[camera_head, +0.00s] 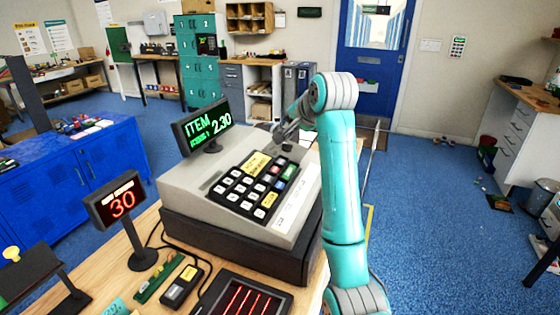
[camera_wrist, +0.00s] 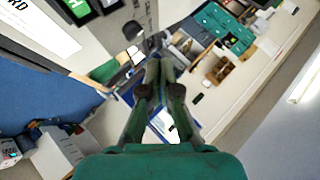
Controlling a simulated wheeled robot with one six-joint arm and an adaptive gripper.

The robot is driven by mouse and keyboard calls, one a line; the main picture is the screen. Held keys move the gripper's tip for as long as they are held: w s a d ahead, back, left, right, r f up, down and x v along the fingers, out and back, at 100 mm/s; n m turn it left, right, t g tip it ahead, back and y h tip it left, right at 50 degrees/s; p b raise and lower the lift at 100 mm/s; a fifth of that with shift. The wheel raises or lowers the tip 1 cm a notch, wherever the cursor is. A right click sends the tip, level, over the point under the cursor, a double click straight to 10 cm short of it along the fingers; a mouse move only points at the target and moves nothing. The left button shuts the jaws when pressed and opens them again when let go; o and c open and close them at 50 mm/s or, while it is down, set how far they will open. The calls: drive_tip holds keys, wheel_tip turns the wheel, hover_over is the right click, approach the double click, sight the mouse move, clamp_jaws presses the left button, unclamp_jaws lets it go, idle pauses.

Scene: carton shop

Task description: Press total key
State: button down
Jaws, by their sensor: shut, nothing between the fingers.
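The grey cash register (camera_head: 185,190) stands on the wooden counter. Its dark keypad (camera_head: 232,207) has several white keys plus coloured keys at the right, among them a green key (camera_head: 289,171). The key labels are too small to read in the head view, so I cannot tell which one is the total key. The register's display (camera_head: 203,128) reads "ITEM 2.30". My gripper (camera_head: 279,138) is shut and empty, just beyond the keypad's far right corner. In the wrist view my gripper (camera_wrist: 160,65) has its fingertips together, and a green key (camera_wrist: 52,20) shows at top left.
A small display (camera_head: 121,203) reading "30" stands left of the register. A dark panel with red lines (camera_head: 243,297) and a small black device (camera_head: 181,286) lie in front. A blue cabinet (camera_head: 62,180) is at left. The floor at right is mostly open.

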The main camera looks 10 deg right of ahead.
sight(281, 160)
drive_tip(key=shift+f, duration=0.1)
drive_tip(key=shift+w+a+f, duration=0.2)
drive_tip(key=shift+a+f, duration=0.05)
drive_tip(key=shift+f, duration=1.15)
drive_tip(key=shift+w+a+f, duration=0.15)
drive_tip(key=shift+a+f, duration=0.15)
drive_tip(key=shift+f, duration=1.1)
drive_tip(key=shift+w+a+f, duration=0.2)
drive_tip(key=shift+a+f, duration=0.05)
drive_tip(key=shift+f, duration=1.15)
drive_tip(key=shift+f, duration=0.2)
drive_tip(key=shift+f, duration=0.2)
drive_tip(key=shift+a+f, duration=0.25)
drive_tip(key=shift+f, duration=0.7)
drive_tip(key=shift+r, duration=0.9)
drive_tip(key=shift+d+r, duration=0.1)
drive_tip(key=shift+r, duration=0.1)
